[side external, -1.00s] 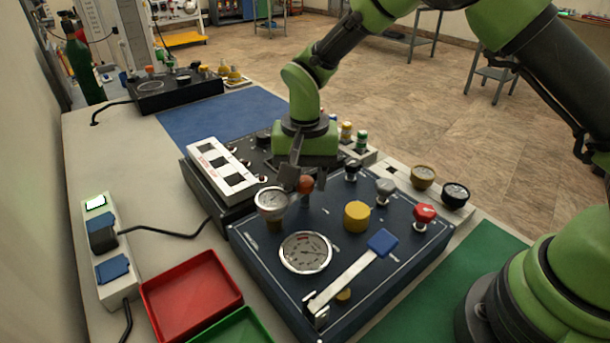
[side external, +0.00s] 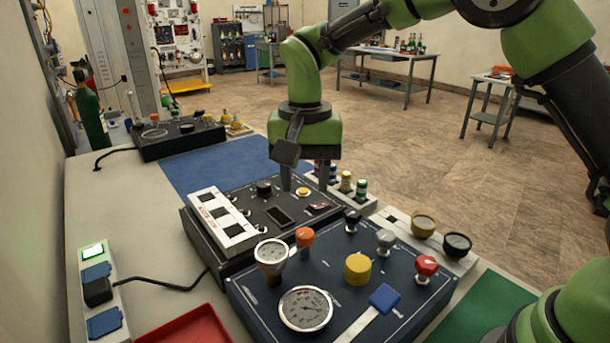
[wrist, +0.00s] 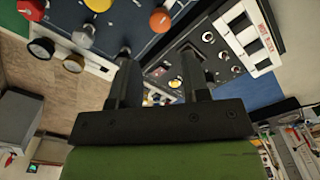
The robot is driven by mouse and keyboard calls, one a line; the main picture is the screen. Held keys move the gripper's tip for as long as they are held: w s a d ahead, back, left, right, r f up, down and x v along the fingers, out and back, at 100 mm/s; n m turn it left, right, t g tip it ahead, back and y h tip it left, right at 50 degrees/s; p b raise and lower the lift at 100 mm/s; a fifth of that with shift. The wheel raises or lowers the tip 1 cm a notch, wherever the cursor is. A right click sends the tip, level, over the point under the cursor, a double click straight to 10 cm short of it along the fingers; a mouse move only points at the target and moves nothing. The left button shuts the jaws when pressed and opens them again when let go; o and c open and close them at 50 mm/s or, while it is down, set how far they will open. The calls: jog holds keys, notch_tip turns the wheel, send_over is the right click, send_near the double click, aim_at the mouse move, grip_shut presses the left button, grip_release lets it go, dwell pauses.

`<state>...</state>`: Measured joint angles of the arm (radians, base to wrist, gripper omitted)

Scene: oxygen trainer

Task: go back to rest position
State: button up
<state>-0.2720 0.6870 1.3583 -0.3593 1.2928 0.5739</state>
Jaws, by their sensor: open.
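My gripper (side external: 301,182) hangs in the air above the rear dark panel (side external: 262,190), fingers pointing down. Its two fingers are apart with nothing between them, which also shows in the wrist view (wrist: 157,65). The front panel (side external: 370,262) carries an orange knob (side external: 304,237), a small upright gauge (side external: 271,252), a large dial (side external: 305,309), a yellow knob (side external: 358,268), a red knob (side external: 426,266) and a blue-handled lever (side external: 384,298). The orange knob (wrist: 160,20) is clear of the fingers in the wrist view.
A white strip with black squares (side external: 222,220) lies on the rear panel's left. Small bottles (side external: 346,181) and round caps (side external: 423,226) stand along the right. A red tray (side external: 185,327) and a power strip (side external: 97,270) are at left.

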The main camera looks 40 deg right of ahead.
jog(key=s+d+r+n+t+y, duration=0.1)
jog(key=s+d+r+t, duration=0.15)
jog(key=s+r, duration=0.4)
jog(key=s+d+r+n+t, duration=0.1)
jog(key=s+d+r+t, duration=0.1)
jog(key=s, duration=0.5)
jog(key=s+d+r+n+t+y, duration=0.1)
jog(key=s+d+r+t, duration=0.1)
jog(key=s, duration=0.6)
jog(key=shift+d+r+n+t, duration=0.3)
jog(key=shift+d+r+t, duration=0.05)
jog(key=shift+d+r, duration=0.1)
dwell(0.6)
